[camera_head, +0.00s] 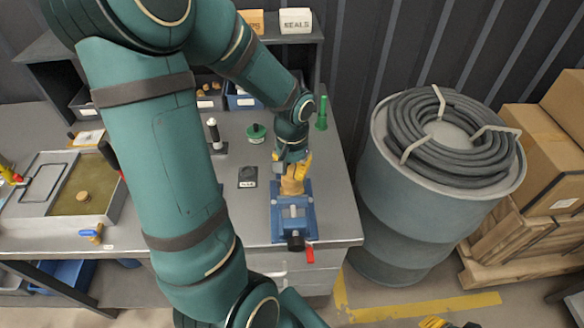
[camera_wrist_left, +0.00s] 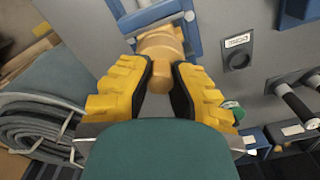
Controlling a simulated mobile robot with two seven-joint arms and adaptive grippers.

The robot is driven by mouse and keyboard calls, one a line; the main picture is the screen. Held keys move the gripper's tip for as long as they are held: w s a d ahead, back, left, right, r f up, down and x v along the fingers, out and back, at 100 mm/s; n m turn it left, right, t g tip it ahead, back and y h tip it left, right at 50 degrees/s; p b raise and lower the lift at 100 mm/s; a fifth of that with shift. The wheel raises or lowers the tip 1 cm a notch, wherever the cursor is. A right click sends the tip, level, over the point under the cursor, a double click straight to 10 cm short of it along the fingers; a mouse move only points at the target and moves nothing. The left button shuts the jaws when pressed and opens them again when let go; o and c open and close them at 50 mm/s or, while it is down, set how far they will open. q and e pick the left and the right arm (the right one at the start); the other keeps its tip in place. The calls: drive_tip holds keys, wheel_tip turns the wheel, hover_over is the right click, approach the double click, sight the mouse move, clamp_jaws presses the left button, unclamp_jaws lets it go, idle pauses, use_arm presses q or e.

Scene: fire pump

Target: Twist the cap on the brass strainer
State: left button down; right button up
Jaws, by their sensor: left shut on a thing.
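The brass strainer (camera_head: 291,187) is held in a blue vise (camera_head: 279,222) near the right front of the bench. In the left wrist view, the strainer body (camera_wrist_left: 160,45) sits between the blue vise jaws (camera_wrist_left: 196,20). Its narrower brass cap (camera_wrist_left: 159,79) points toward my palm. My left gripper (camera_head: 291,168) is over the strainer, and its yellow fingers (camera_wrist_left: 159,84) are shut on the cap, one on each side. A yellow and black part at the bottom edge of the head view looks like my right gripper (camera_head: 434,322), mostly cut off.
A black labelled block (camera_head: 247,178), a grey-handled tool (camera_head: 214,134), a green-topped item (camera_head: 257,131) and a green bottle (camera_head: 322,114) stand around the vise. A barrel (camera_head: 405,215) with coiled hose (camera_head: 465,150) is right of the bench. A tray (camera_head: 50,213) lies left.

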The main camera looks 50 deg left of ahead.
use_arm(q)
drive_tip(key=shift+f+b, duration=0.65)
idle(1.4)
drive_tip(key=shift+r+m+p, duration=0.1)
drive_tip(key=shift+m+p, duration=0.4)
drive_tip(key=shift+m, duration=0.7)
drive_tip(key=shift+m+p, duration=0.4)
drive_tip(key=shift+m, duration=1)
drive_tip(key=shift+m+p, duration=0.5)
drive_tip(key=shift+m, duration=0.5)
drive_tip(key=shift+m+p, duration=0.55)
drive_tip(key=shift+m, duration=1.05)
